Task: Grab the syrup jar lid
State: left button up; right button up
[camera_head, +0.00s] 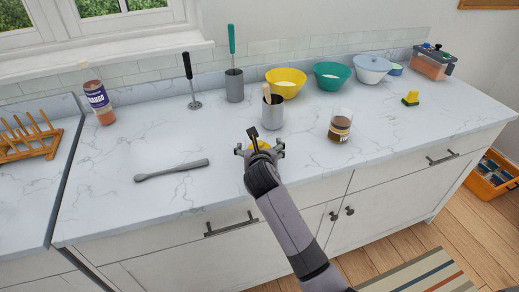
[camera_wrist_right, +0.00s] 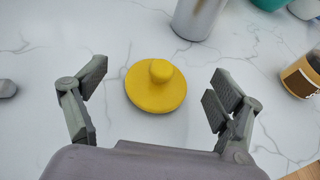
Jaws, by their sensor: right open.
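A round yellow lid with a knob on top (camera_wrist_right: 157,92) lies flat on the marble counter in the right wrist view. In the head view only a bit of yellow (camera_head: 262,144) shows, mostly hidden by my right gripper (camera_head: 260,151). My right gripper is open, with one finger to each side of the lid and gaps on both sides; neither finger touches it. A glass jar with brown contents and a label (camera_head: 340,126) stands open to the right of the gripper; it also shows at the right edge of the wrist view (camera_wrist_right: 301,76). My left gripper is out of view.
A grey utensil (camera_head: 171,171) lies to the left. Yellow (camera_head: 286,82) and green (camera_head: 332,76) bowls stand at the back. The front counter is mostly clear.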

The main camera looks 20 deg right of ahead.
aim_at(259, 144)
jog(key=shift+x, duration=1.6)
jog(key=shift+s, duration=0.1)
jog(key=c, duration=1.6)
jog(key=shift+r, duration=0.1)
